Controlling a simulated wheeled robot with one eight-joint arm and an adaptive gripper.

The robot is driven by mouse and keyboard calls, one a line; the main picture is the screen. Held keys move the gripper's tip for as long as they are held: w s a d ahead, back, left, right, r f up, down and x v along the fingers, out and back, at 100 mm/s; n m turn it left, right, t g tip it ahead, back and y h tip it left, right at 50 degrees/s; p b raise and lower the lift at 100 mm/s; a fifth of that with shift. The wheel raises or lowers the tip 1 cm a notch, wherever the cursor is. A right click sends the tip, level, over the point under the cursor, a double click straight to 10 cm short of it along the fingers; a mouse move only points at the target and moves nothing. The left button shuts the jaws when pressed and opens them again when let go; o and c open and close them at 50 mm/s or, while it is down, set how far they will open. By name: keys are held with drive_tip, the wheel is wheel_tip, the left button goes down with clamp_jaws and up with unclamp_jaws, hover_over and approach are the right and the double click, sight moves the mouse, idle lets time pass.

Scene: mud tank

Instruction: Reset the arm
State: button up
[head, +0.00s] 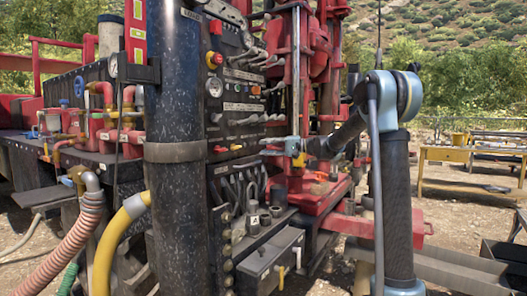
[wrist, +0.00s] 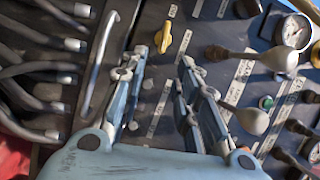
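My gripper (head: 268,147) is in front of the lower part of the drill rig's dark control panel (head: 240,95) in the head view. In the wrist view my gripper (wrist: 163,62) has its two blue-grey fingers apart with nothing between them. A yellow knob (wrist: 163,37) on the panel shows just beyond the left fingertip, and I cannot tell how far off it is. My arm reaches in from the right, with its blue elbow raised.
Levers with pale round knobs (wrist: 278,59) and a pressure gauge (wrist: 294,31) are close to the right of my gripper in the wrist view. A thick dark column (head: 177,200) stands left of the panel. A yellow table (head: 450,154) stands at the right on open ground.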

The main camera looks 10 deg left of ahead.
drive_tip(key=s+d+f+h, duration=0.5)
drive_tip(key=s+d+f, duration=0.6)
drive_tip(key=s, duration=0.3)
drive_tip(key=s+d+f+t+h, duration=0.1)
drive_tip(key=s+d+f+h, duration=0.5)
drive_tip(key=s+d+f, duration=0.6)
drive_tip(key=s+d+f+m+t+h, duration=0.1)
drive_tip(key=s+d+f+h, duration=0.5)
drive_tip(key=s+d+f, duration=0.6)
drive_tip(key=s+d, duration=0.3)
drive_tip(key=s, duration=0.2)
drive_tip(key=shift+s+f, duration=0.15)
drive_tip(key=shift+s, duration=0.2)
drive_tip(key=shift+w+f, duration=0.2)
drive_tip(key=shift+w, duration=0.25)
